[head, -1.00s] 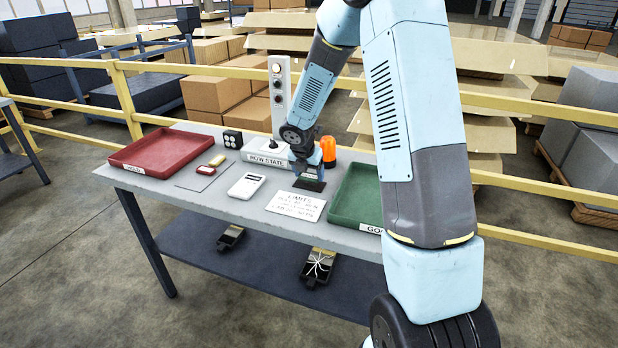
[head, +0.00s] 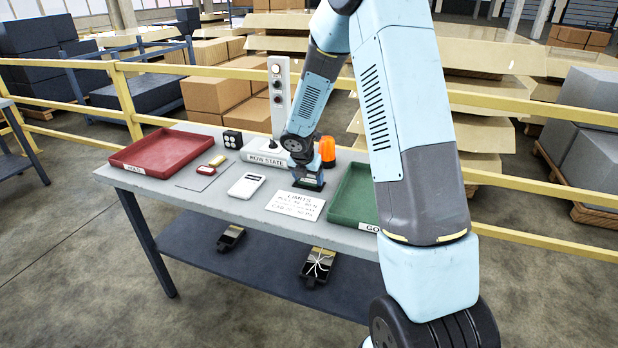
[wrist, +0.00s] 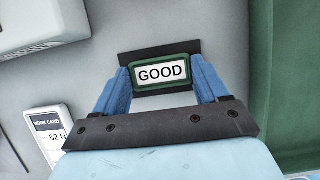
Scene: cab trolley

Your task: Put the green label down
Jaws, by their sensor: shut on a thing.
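The green label (wrist: 162,73), a small green block with a white face reading GOOD, sits between the blue fingers of my gripper (wrist: 160,82) in the wrist view. My gripper is shut on it. A dark rectangular pad (wrist: 126,58) shows behind and around the label; whether the label touches it I cannot tell. In the head view my gripper (head: 307,180) is low over the table at the dark pad, and the label is hidden by the fingers.
The green tray (head: 344,208) is just right of my gripper. The red tray (head: 165,152) is at the table's left end.

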